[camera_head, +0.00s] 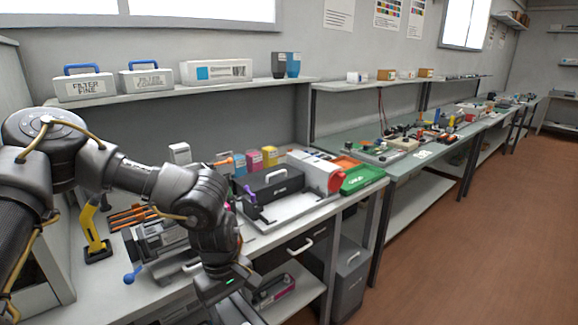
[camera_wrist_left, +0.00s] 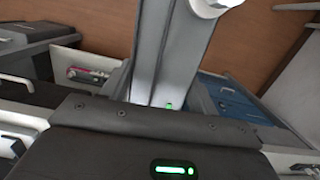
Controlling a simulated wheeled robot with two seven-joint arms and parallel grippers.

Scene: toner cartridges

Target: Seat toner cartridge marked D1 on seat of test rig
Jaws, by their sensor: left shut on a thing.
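My left gripper (camera_head: 228,287) hangs at the bottom of the head view, in front of the bench edge; its fingertips are not clear there. In the left wrist view my gripper body fills the bottom. A long pale grey thing (camera_wrist_left: 172,60) with a whitish round end runs up from it, and the gripper is shut on it. No D1 mark can be read on it, so I cannot tell whether it is the cartridge. A grey metal device with a blue knob (camera_head: 129,279) stands on the bench, partly hidden by my arm. I cannot tell which device is the test rig. My right gripper is out of view.
A black box (camera_head: 272,186) on a pale tray, a white-and-red unit (camera_head: 322,174) and a green tray (camera_head: 362,179) stand farther right. Coloured boxes (camera_head: 254,160) stand behind. A pink-labelled item (camera_head: 274,290) lies on the lower shelf. The floor at right is clear.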

